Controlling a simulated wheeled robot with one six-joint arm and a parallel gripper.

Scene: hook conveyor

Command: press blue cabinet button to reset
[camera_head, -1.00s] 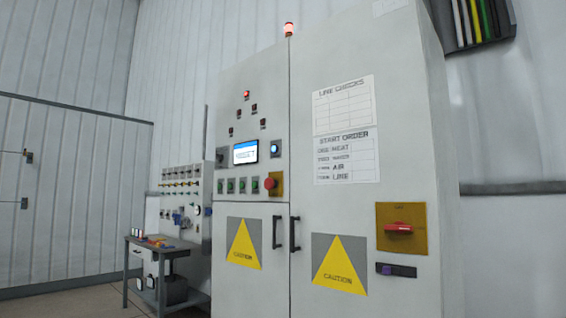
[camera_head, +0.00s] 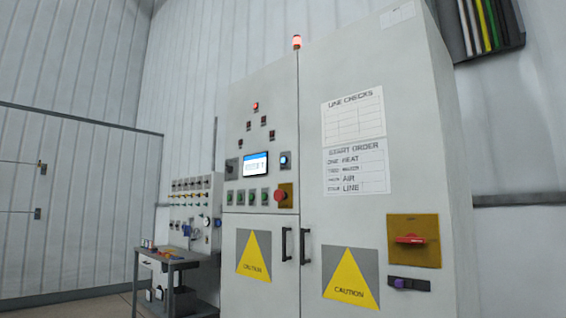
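The blue button (camera_head: 284,160) is a small lit round button on a dark plate on the left door of the grey control cabinet (camera_head: 308,205). It sits just right of a screen (camera_head: 255,164) with a blue band and text too blurred to read surely. Below it is a red mushroom button (camera_head: 280,195) on a yellow plate, with a row of green buttons (camera_head: 240,197) to its left. A red lamp (camera_head: 255,106) is lit above the screen. My gripper is not in view, and nothing touches the blue button.
A workbench (camera_head: 168,265) with small items stands left of the cabinet, below a panel of valves and gauges (camera_head: 195,205). Some floor (camera_head: 85,306) shows at lower left.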

